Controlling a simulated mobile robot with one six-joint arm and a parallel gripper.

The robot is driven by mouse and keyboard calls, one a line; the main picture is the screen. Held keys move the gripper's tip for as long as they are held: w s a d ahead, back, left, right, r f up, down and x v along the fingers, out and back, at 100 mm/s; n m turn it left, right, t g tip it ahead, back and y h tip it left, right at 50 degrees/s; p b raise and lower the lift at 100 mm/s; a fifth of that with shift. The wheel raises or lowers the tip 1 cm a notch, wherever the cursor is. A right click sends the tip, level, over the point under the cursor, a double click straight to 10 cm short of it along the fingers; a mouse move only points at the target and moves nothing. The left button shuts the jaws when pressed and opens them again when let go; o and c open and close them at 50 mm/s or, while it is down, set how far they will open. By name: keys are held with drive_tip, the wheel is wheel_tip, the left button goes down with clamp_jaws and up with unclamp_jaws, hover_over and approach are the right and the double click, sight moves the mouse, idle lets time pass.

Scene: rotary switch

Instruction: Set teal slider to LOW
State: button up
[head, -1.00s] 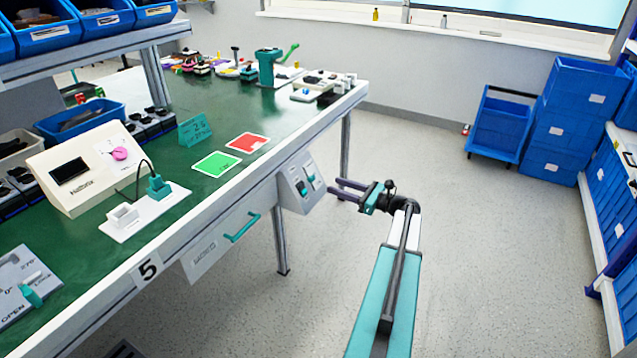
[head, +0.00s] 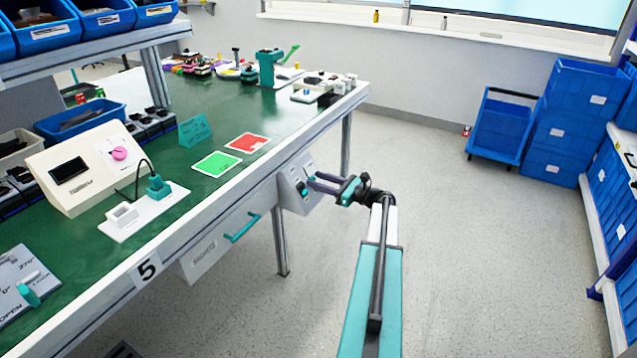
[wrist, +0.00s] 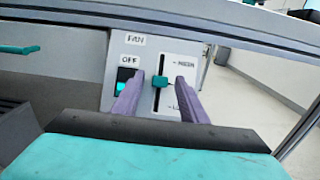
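The teal slider (wrist: 161,82) sits on a vertical black slot in the wrist view, roughly mid-slot, between a "HIGH"-like mark above and an "L..." mark below that a finger partly hides. The slot is on a pale control box (head: 292,184) labelled FAN, fixed under the bench's front edge. My gripper (wrist: 157,94) is open, its two purple fingers apart on the left and right of the slider in the picture. I cannot tell whether they touch it. In the head view my gripper (head: 312,182) is at the box's face and hides the slider.
A teal rocker switch (wrist: 124,82) marked OFF is just left of the slider. A drawer with a teal handle (head: 243,228) is left of the box. A bench leg (head: 346,145) stands behind. The floor to the right is clear up to the blue crates (head: 560,120).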

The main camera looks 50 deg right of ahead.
clamp_jaws()
drive_tip(key=shift+f, duration=0.1)
drive_tip(key=shift+s+d+f, duration=0.1)
drive_tip(key=shift+s+f, duration=0.25)
drive_tip(key=shift+f, duration=0.3)
drive_tip(key=shift+s+d+f, duration=0.1)
drive_tip(key=shift+s+f, duration=0.3)
drive_tip(key=shift+f, duration=0.2)
drive_tip(key=shift+s+f, duration=0.35)
drive_tip(key=shift+f, duration=0.3)
unclamp_jaws()
